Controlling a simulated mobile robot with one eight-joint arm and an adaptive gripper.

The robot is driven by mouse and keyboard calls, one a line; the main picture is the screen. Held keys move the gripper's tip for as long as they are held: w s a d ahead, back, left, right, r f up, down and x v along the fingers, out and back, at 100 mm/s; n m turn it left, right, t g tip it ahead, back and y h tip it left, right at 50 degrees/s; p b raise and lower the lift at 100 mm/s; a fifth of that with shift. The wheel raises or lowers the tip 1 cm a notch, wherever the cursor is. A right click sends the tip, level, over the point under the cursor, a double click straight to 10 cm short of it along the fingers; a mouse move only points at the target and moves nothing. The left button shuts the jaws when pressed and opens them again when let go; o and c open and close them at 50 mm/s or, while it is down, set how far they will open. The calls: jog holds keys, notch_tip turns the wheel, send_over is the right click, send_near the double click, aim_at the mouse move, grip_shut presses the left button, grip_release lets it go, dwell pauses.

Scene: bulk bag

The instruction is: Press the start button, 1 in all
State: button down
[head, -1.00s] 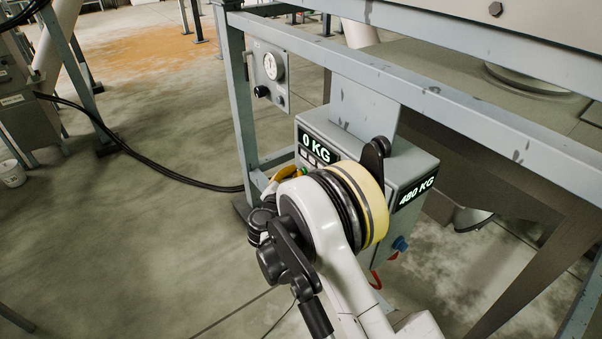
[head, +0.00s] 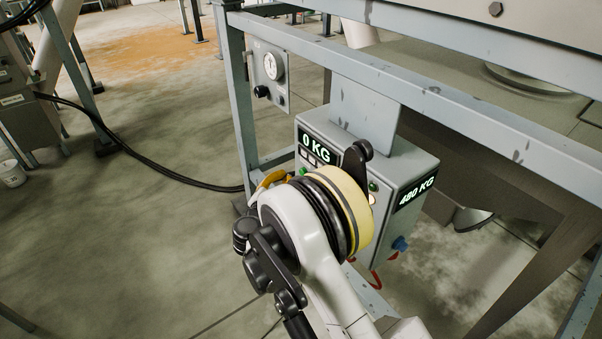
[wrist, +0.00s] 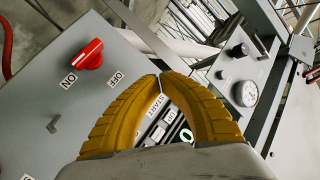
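The grey control box (head: 405,165) hangs under the steel frame, with a "0 KG" display (head: 316,147) on one face and a "480 KG" display (head: 415,193) on another. My gripper (wrist: 160,76) has yellow fingers whose tips come together over the panel in the wrist view. Nothing is visible in its grip. A START label (wrist: 142,108) shows between the fingers; the start button itself cannot be made out there. In the head view, my wrist hides much of the box front and only a bit of yellow finger shows. A small green spot (head: 373,187) shows beside my wrist.
A red knob (wrist: 88,54) with ON and OFF labels sits on the panel. A gauge plate (head: 269,75) is mounted on the frame (head: 430,90), whose beams run close around the box. A black cable (head: 140,160) crosses the floor, open at left.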

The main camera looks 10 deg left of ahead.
jog(key=shift+s+a, duration=0.9)
jog(key=shift+s, duration=0.15)
